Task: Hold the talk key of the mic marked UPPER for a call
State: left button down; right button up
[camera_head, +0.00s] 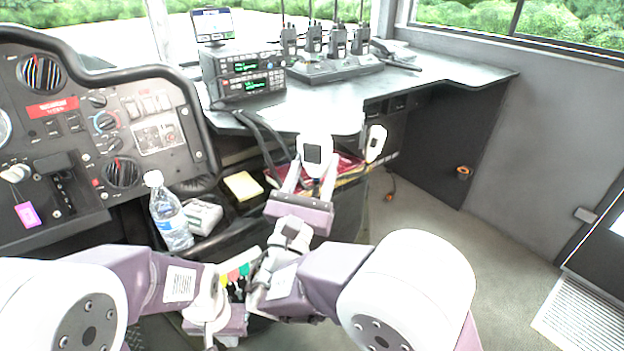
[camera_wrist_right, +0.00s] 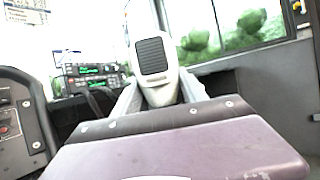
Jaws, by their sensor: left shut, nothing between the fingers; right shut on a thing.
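A white hand mic (camera_head: 313,150) with a dark grille is held upright in my right gripper (camera_head: 308,186). The gripper is shut on the mic's lower body. The mic also shows in the right wrist view (camera_wrist_right: 153,58), grille toward me. A second white mic (camera_head: 376,143) stands just to its right in the head view, outside the gripper. I can read no UPPER mark on either mic, and no talk key shows clearly. Two stacked radios (camera_head: 243,76) with green displays stand on the counter behind. My left gripper (camera_head: 212,332) is low at the front, shut and empty, partly hidden.
A water bottle (camera_head: 170,212), a grey device (camera_head: 203,216) and a yellow pad (camera_head: 243,186) lie left of the right gripper. Dark cords (camera_head: 262,140) hang from the counter (camera_head: 430,88). Handheld radios (camera_head: 337,42) stand in a charger at the back. The floor at right is clear.

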jog(key=s+d+r+y, duration=0.1)
jog(key=s+d+r, duration=0.1)
jog(key=r, duration=0.8)
jog(key=shift+s+d+r, duration=0.15)
jog(key=shift+s, duration=0.7)
dwell(0.7)
pick_arm(q)
jog(key=w+d+r+n+t+h, duration=0.1)
jog(key=w+d+r+n+h, duration=0.3)
jog(key=r, duration=0.3)
jog(key=w+d+r+n+t+h, duration=0.2)
jog(key=w+r+n+h, duration=0.15)
jog(key=w+r, duration=0.35)
jog(key=w+d+r+n+t+h, duration=0.1)
jog(key=w+d+r+n+h, duration=0.15)
jog(key=w+r+n, duration=0.35)
jog(key=a+r+t+h, duration=0.2)
jog(key=r+h, duration=0.2)
jog(key=r, duration=0.9)
jog(key=w+a+r+m+t+h, duration=0.1)
jog(key=a+r+t+h, duration=0.1)
jog(key=r, duration=1.1)
jog(key=shift+w+r+t+h, duration=0.3)
jog(key=shift+t+h, duration=0.1)
jog(key=shift+h, duration=0.5)
